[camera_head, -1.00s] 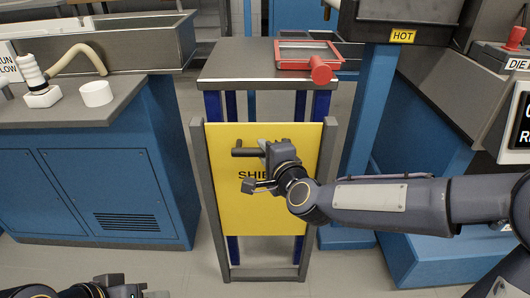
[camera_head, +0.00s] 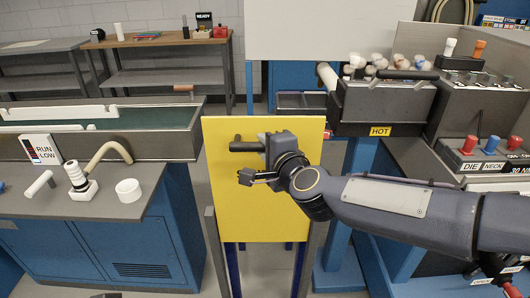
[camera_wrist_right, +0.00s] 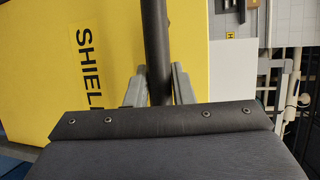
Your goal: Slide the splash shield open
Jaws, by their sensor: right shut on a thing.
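The splash shield is a yellow panel (camera_head: 228,200), raised so that its top stands well above the two grey guide posts (camera_head: 215,250). Its lower part sits between the posts. In the right wrist view the yellow panel (camera_wrist_right: 40,70) shows the lettering "SHIEL", partly cut off. My right gripper (camera_head: 262,152) is in front of the panel, shut on the dark bar handle (camera_head: 243,147). In the right wrist view the handle (camera_wrist_right: 156,45) runs between the two fingers of the gripper (camera_wrist_right: 158,88). My left gripper is not seen.
A blue cabinet bench (camera_head: 130,240) with a white cup (camera_head: 129,190) and a bent hose (camera_head: 112,150) stands left. A machine with a yellow "HOT" label (camera_head: 380,131) stands right, close to the panel. The raised panel hides the small table behind it.

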